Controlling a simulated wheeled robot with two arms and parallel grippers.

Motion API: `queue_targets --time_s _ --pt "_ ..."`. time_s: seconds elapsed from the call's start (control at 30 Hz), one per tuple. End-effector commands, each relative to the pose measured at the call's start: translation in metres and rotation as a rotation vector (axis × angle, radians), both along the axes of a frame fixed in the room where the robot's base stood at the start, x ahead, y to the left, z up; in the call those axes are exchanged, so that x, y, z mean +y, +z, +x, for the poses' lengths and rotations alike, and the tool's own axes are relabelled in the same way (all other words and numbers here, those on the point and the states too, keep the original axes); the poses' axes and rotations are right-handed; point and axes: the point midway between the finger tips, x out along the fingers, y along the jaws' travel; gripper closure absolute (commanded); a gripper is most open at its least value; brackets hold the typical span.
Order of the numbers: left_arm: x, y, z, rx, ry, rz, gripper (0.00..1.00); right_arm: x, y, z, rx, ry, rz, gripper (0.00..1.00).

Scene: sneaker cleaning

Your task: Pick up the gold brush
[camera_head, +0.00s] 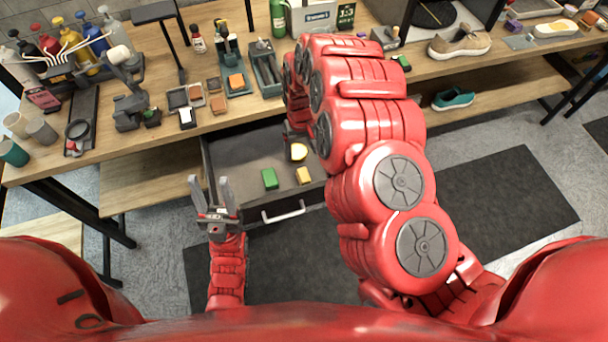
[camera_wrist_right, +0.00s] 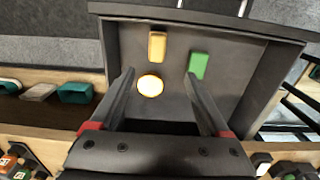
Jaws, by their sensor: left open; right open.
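An open grey drawer (camera_head: 235,165) under the workbench holds a yellow-gold block-shaped piece (camera_head: 303,175), a round pale-yellow piece (camera_head: 298,152) and a green block (camera_head: 270,179). I cannot tell for sure which yellow piece is the gold brush. In the right wrist view, the gold block (camera_wrist_right: 157,46) lies beyond the round piece (camera_wrist_right: 150,86), with the green block (camera_wrist_right: 198,64) to their right. My right gripper (camera_wrist_right: 160,76) is open and empty above the drawer, the round piece showing between its fingers. My left gripper (camera_head: 209,182) is open and empty, left of the drawer.
The workbench (camera_head: 150,132) above the drawer carries bottles, trays, small tools and a tan sneaker (camera_head: 460,41). A teal shoe (camera_head: 453,98) stands on the lower shelf (camera_head: 500,90). The drawer's handle (camera_head: 284,212) faces me. Dark mats cover the floor in front.

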Motion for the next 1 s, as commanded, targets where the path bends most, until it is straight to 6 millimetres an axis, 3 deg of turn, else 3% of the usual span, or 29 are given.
queue_targets --time_s 0.27,0.6,1.0 --pt "0.000 -0.058 0.000 0.001 0.000 0.000 0.50 -0.001 -0.059 0.000 0.000 -0.001 -0.001 0.20" --pt "0.000 -0.041 0.000 0.000 0.000 0.000 0.50 -0.002 -0.107 -0.001 0.001 -0.001 -0.004 0.20" --pt "0.000 -0.034 0.000 0.000 0.000 0.000 0.50 -0.003 -0.129 0.002 -0.003 -0.002 -0.003 0.20"
